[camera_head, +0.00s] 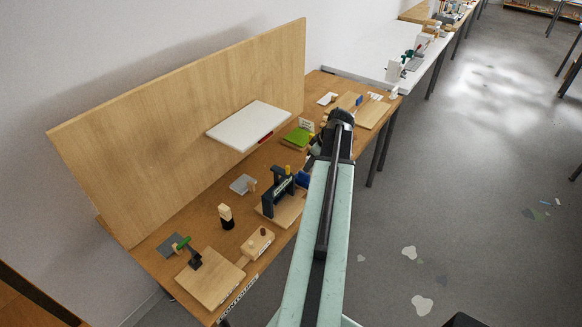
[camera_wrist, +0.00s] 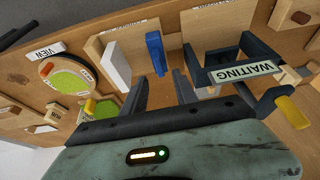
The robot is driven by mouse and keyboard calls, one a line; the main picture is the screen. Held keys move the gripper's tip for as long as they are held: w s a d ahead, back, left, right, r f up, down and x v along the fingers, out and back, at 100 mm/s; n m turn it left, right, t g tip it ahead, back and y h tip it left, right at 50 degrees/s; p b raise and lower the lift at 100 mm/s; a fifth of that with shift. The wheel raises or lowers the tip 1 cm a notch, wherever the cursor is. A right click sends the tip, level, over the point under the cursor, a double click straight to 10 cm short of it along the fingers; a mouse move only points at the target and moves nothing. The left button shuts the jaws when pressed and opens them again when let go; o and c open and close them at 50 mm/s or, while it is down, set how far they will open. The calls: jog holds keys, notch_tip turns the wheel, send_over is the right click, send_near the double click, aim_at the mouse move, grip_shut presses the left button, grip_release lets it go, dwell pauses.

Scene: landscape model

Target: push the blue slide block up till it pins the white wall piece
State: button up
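The blue slide block (camera_wrist: 154,53) stands upright on a wooden board in the wrist view, just right of the white wall piece (camera_wrist: 115,65). A gap shows between the two. My gripper (camera_wrist: 161,80) is open and empty, its two dark fingers apart at the middle of the wrist view. The blue block lies beyond the fingertips, roughly in line with the space between them, apart from them as far as I can see. In the head view my arm hides the fingers and part of the bench. Two small blue pieces show there; I cannot tell which is the slide block.
A dark frame labelled WAITING (camera_wrist: 245,70) with a yellow knob (camera_wrist: 293,111) stands close right of my fingers. A green-topped round piece (camera_wrist: 68,77) lies at left. In the head view, a large wooden panel (camera_head: 180,120) carrying a white shelf (camera_head: 249,125) backs the crowded bench.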

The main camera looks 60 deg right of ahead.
aim_at(304, 173)
jog(key=b+x, duration=0.7)
jog(key=x, duration=0.1)
jog(key=shift+w+d, duration=0.1)
jog(key=shift+r, duration=0.1)
grip_shut()
dwell(1.3)
